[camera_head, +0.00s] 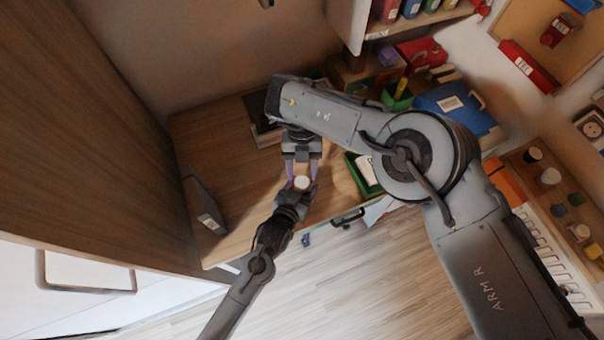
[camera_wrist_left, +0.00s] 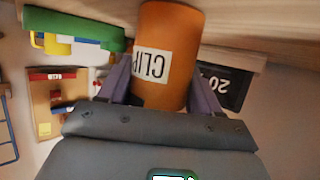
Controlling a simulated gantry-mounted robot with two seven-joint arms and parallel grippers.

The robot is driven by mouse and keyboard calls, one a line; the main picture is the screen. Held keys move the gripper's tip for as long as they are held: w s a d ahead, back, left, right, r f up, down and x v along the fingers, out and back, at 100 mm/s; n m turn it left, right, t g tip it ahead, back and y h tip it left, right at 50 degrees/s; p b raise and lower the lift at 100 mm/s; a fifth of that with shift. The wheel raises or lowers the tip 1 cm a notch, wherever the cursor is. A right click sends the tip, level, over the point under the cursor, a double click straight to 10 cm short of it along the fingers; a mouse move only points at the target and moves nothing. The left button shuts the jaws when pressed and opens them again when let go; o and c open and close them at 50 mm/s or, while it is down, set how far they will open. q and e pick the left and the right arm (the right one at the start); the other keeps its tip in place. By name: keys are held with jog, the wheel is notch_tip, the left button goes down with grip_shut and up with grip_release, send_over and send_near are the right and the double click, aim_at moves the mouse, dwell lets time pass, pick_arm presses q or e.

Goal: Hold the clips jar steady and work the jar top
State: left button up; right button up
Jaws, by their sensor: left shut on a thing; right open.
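The clips jar (camera_wrist_left: 165,35) is an orange cylinder with a white label, seen upside down in the left wrist view. My left gripper (camera_wrist_left: 162,90) is shut on it, one purple finger on each side. In the head view my left gripper (camera_head: 299,190) is at the desk's front part, and the pale round jar top (camera_head: 302,183) shows there. My right gripper (camera_head: 302,172) is open, with its two purple fingers spread on either side just behind the top. I cannot tell whether they touch it. The jar's orange body is mostly hidden in the head view.
The wooden desk (camera_head: 225,135) has clear room to the left. A dark binder (camera_head: 203,205) stands at its left edge. A green tray (camera_head: 360,177) lies to the right of the grippers. A blue case (camera_head: 455,108) and red boxes (camera_head: 421,52) sit farther right.

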aim_at(302, 180)
jog(key=shift+r, duration=2.45)
